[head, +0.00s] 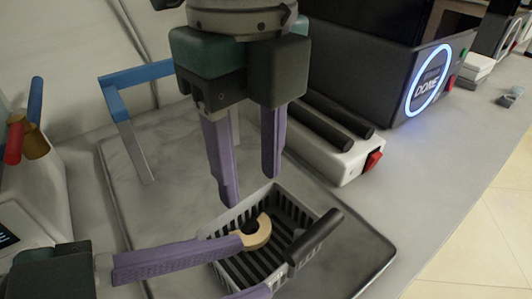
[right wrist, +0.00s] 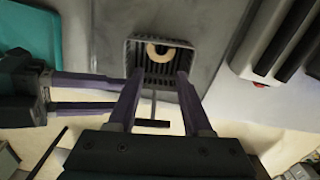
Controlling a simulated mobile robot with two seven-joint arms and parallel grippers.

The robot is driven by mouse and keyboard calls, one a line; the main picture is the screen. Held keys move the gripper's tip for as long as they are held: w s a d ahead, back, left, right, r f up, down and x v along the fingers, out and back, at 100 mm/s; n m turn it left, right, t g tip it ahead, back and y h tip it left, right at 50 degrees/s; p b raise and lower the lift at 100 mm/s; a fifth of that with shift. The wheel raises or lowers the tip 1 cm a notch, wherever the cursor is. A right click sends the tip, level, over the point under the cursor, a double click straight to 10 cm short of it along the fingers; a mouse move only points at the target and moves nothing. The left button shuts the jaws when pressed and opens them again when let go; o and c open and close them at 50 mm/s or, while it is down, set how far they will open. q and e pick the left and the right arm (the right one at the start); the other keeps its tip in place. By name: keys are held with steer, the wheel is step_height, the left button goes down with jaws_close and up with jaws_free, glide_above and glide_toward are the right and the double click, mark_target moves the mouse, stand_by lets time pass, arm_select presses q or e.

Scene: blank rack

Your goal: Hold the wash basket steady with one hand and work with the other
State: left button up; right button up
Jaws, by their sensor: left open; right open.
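The grey slatted wash basket (head: 228,219) stands on the grey tray, with a dark handle (head: 316,236) sticking out toward the right. A beige C-shaped piece (head: 260,238) shows inside it. The basket also shows in the right wrist view (right wrist: 129,52). My right gripper (head: 250,188) is open and empty above the basket's far side, fingers pointing down. My left gripper (head: 253,267) comes in low from the left. It is open, with its upper fingertip close to the beige piece in the head view; I cannot tell whether it touches the basket. Its lower finger is partly cut off.
The tray (head: 170,190) has bare room left of the basket. A blue-and-grey frame (head: 135,95) stands at its back left. A white device with black rollers and a red switch (head: 345,155) stands at back right, beside a dark machine with a lit blue ring (head: 428,82).

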arm_select(q)
steer(key=shift+x, duration=2.6)
steer(key=shift+c, duration=0.3)
jaws_close()
arm_select(e)
steer(key=shift+o, duration=0.2)
steer(key=shift+o, duration=0.7)
arm_select(q)
steer(key=shift+a, duration=0.1)
arm_select(e)
steer(key=o, duration=0.3)
steer(key=shift+s+d+f+t, duration=0.15)
steer(key=shift+d+f+t, duration=0.1)
steer(key=shift+t, duration=0.15)
steer(key=m+t+y, duration=0.1)
steer(key=m+y, duration=0.1)
glide_above(248, 233)
steer(key=s, duration=0.1)
steer(key=shift+d+f, duration=0.2)
steer(key=shift+f, duration=1.7)
steer(key=shift+d+f, duration=0.2)
steer(key=shift+f, duration=1.65)
steer(key=shift+c, duration=0.2)
